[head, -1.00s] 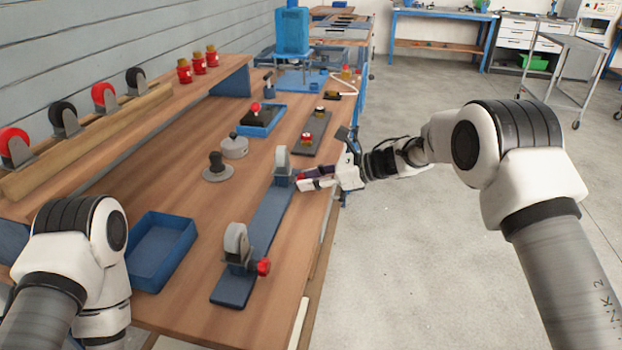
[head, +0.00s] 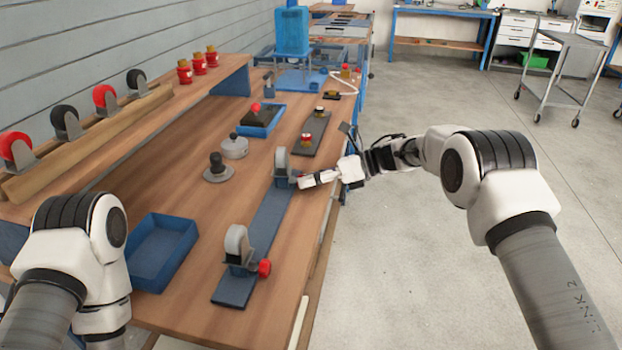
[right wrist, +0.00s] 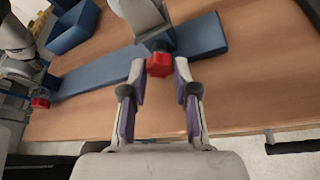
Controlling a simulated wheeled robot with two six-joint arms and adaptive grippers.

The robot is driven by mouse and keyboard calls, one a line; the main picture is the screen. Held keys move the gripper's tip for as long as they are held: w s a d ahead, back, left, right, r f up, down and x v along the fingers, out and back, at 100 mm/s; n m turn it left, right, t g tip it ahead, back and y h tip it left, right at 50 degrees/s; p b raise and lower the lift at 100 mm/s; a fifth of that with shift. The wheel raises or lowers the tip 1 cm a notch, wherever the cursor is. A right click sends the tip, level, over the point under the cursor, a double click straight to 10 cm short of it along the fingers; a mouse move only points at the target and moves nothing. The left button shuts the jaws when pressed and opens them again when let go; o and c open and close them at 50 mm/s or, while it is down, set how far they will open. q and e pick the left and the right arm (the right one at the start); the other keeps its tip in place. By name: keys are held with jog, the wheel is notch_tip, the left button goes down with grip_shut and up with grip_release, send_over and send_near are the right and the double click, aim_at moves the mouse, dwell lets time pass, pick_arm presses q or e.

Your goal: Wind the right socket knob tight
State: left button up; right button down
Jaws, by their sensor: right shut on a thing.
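A blue bar (head: 256,232) lies on the wooden bench with a grey caster wheel in a socket at each end. The far wheel (head: 281,158) stands upright, and so does the near wheel (head: 237,243). My right gripper (head: 298,181) is at the far socket, its fingers shut on that socket's red knob. In the right wrist view the red knob (right wrist: 159,64) sits between the two fingertips (right wrist: 160,68). In the head view my fingers mostly hide it. The near socket's red knob (head: 264,267) is free. My left arm shows at lower left, but its gripper is out of view.
A blue tray (head: 161,251) stands left of the bar. A dark plate (head: 309,135) with a red-and-black part lies farther back.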

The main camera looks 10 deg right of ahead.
jog(key=shift+m+g, duration=0.3)
jog(key=shift+m, duration=0.1)
jog(key=c, duration=0.9)
grip_release()
jog(key=shift+o, duration=0.2)
